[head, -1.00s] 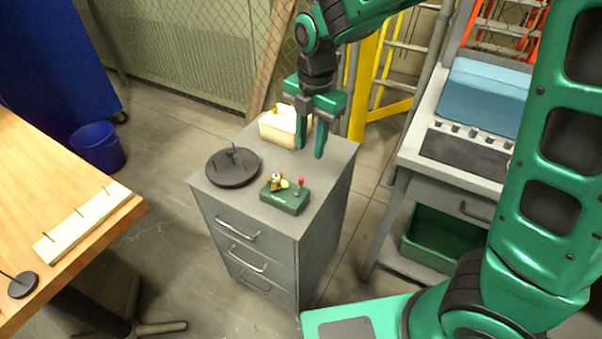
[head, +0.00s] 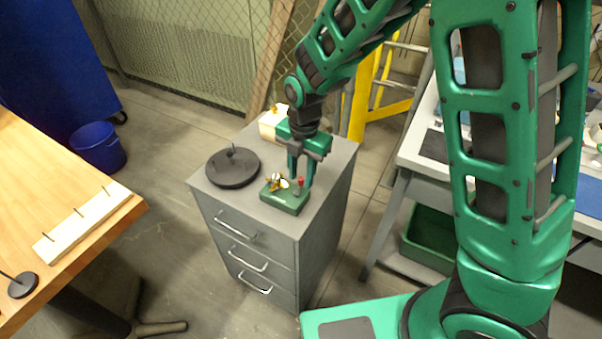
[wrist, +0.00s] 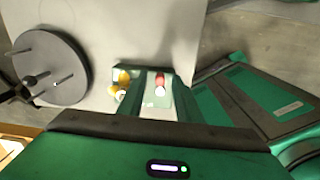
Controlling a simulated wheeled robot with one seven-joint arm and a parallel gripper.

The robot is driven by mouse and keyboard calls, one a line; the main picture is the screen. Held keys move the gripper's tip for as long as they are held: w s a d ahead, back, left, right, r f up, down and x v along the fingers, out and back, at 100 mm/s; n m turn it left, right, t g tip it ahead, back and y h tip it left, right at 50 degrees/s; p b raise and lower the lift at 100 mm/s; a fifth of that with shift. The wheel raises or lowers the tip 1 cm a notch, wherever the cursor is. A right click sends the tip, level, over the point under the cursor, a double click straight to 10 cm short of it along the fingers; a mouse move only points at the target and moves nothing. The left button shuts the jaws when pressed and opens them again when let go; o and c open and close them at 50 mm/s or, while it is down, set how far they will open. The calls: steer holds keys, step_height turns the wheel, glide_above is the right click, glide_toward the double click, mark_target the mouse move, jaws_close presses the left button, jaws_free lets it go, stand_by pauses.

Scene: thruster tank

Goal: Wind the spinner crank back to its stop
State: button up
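The spinner is a small green box (head: 283,203) on the cabinet top in the head view, with a brass spinner piece (head: 275,182) on its left. Its crank shows as a red knob (head: 301,181) on the right of the box; the red knob (wrist: 159,79) also shows in the wrist view. My gripper (head: 300,174) points down over the crank side of the box. Its fingers look apart, with the red knob between them in the wrist view. I cannot tell whether either finger touches the knob. The crank's arm is mostly hidden.
A black round disc (head: 233,172) with upright pegs stands left of the box. A cream box (head: 268,124) stands behind, partly covered by my gripper. The grey cabinet (head: 335,170) has free top at its right front. A wooden table (head: 60,170) stands left.

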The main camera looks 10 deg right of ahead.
steer(key=shift+f, duration=0.1)
jaws_close()
